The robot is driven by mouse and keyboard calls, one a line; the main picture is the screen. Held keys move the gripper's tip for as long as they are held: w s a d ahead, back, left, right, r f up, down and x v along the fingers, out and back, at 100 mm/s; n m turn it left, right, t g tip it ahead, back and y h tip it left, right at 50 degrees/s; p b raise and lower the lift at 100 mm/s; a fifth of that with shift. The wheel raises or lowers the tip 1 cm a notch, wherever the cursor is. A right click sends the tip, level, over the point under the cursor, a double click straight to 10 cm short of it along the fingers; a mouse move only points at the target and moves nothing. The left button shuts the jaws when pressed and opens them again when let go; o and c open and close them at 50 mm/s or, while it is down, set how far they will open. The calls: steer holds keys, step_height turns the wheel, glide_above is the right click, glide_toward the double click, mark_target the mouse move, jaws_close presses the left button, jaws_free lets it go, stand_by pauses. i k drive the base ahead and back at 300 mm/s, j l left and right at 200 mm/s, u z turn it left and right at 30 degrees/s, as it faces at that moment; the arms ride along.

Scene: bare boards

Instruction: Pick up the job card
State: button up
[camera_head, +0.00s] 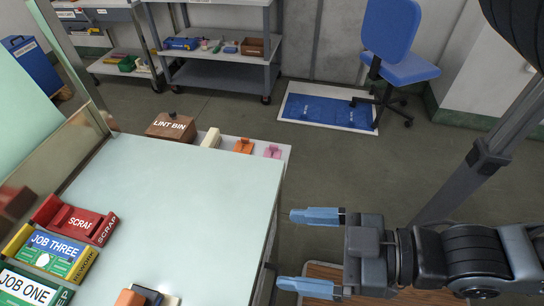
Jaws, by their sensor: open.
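No single thing is plainly marked as the job card. A blue, green and yellow piece lettered JOB THREE (54,252) lies at the left edge of the pale green table (180,190). A white and green piece lettered JOB ONE (30,287) lies in front of it, cut off by the picture's edge. I cannot tell whether these are cards or holders. My gripper (300,251) is open and empty, its two blue fingertips spread and pointing left. In the picture it is beyond the table's right edge, far right of the lettered pieces.
A red SCRAP holder (78,222) is behind JOB THREE. Small dark and orange items (140,297) lie at the table's front. A brown LINT BIN box (172,126) stands past the back edge.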

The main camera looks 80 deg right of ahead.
mark_target(273, 151)
steer(key=l, duration=0.65)
steer(key=k+l, duration=0.15)
steer(key=l, duration=1.1)
steer(key=k+l, duration=0.15)
steer(key=l, duration=1.1)
steer(key=k+u, duration=0.05)
